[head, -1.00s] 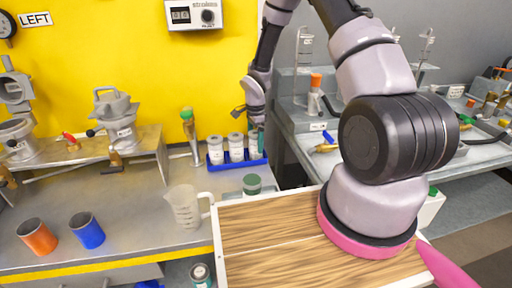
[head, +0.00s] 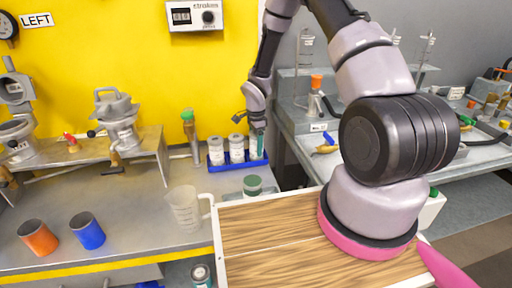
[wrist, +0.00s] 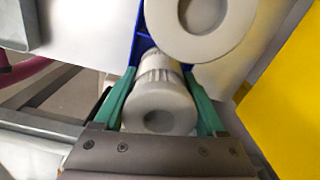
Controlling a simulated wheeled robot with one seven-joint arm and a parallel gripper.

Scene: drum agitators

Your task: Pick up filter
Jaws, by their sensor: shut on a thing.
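Several white filters stand in a row in a blue rack (head: 237,166) against the yellow wall. The left one (head: 216,150) and the middle one (head: 236,148) show clearly in the head view. My gripper (head: 257,146) is at the right end of the rack. In the wrist view, the green fingers of my gripper (wrist: 164,108) are shut on a white ribbed filter (wrist: 160,103), one finger on each side. Its lower end is hidden, so I cannot tell whether it still touches the rack. A neighbouring white filter (wrist: 200,25) is close by in the wrist view.
A clear measuring jug (head: 185,209) and a green-capped jar (head: 252,186) stand in front of the rack. A green-topped tube (head: 190,135) is just left of it. An orange cup (head: 38,236) and a blue cup (head: 87,231) are at the front left.

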